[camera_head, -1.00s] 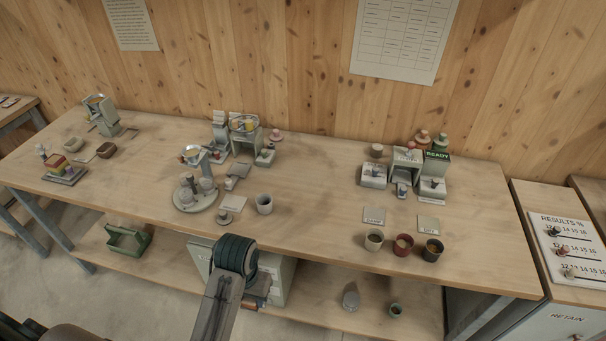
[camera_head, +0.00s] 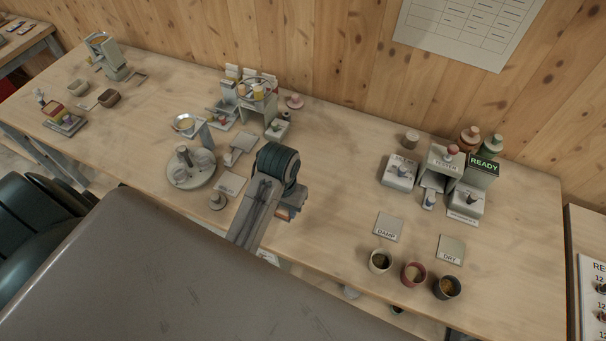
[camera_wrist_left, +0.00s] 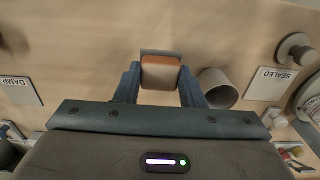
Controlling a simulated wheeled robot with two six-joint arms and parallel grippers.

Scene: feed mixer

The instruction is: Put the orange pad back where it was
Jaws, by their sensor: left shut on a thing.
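My left gripper (camera_head: 289,210) is at the middle of the bench's front part, seen partly from behind its own wrist. In the left wrist view its two fingers (camera_wrist_left: 160,85) are shut on a small block with an orange face and a pale grey edge, the orange pad (camera_wrist_left: 160,72). In the head view most of the pad is hidden by the gripper. A tray with several coloured pieces (camera_head: 65,121) sits at the bench's left end, with a red piece (camera_head: 52,109) on it. My right gripper is not in view.
A SEALED card (camera_head: 229,185) and round stand (camera_head: 190,172) are left of the gripper. DAMP (camera_head: 388,227) and DRY (camera_head: 451,249) cards and three filled cups (camera_head: 413,273) are right.

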